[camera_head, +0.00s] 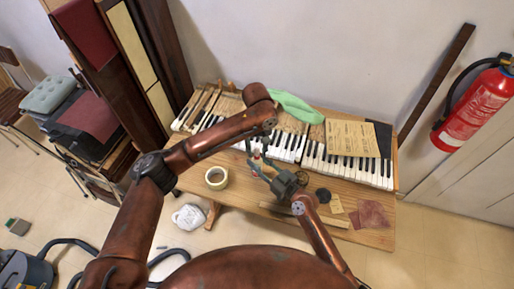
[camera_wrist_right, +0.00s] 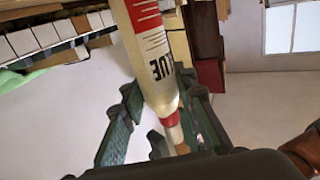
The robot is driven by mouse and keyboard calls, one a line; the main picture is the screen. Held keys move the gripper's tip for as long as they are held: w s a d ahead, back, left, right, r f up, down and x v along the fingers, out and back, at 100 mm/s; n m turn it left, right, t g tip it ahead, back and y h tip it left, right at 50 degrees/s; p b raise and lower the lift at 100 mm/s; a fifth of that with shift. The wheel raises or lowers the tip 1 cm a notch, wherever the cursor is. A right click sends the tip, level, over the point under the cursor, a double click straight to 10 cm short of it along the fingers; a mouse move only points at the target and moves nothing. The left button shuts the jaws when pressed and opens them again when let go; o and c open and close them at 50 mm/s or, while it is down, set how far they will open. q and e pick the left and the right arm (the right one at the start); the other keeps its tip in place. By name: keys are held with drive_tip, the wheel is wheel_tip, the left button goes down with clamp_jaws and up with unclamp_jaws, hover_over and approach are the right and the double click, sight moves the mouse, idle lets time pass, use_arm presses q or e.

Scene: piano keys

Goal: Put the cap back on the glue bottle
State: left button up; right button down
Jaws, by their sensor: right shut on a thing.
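The glue bottle (camera_wrist_right: 150,65) is white with red stripes, dark lettering and a red band near its nozzle. In the right wrist view it runs from the top edge down between the fingers of my right gripper (camera_wrist_right: 163,95), which is shut on it. In the head view my right gripper (camera_head: 262,168) is over the front of the keyboard, and the bottle is too small there to make out clearly. My left gripper (camera_head: 256,146) points down close to it. I cannot tell whether its fingers are shut. I cannot make out the cap for sure.
The piano keyboard (camera_head: 345,167) lies on a wooden table (camera_head: 375,237). A brown paper sheet (camera_head: 349,135) lies on the right side of the keyboard.

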use_arm(q)
drive_tip(key=shift+c, duration=0.7)
clamp_jaws()
drive_tip(key=m, duration=1.9)
drive_tip(key=shift+o, duration=1)
unclamp_jaws()
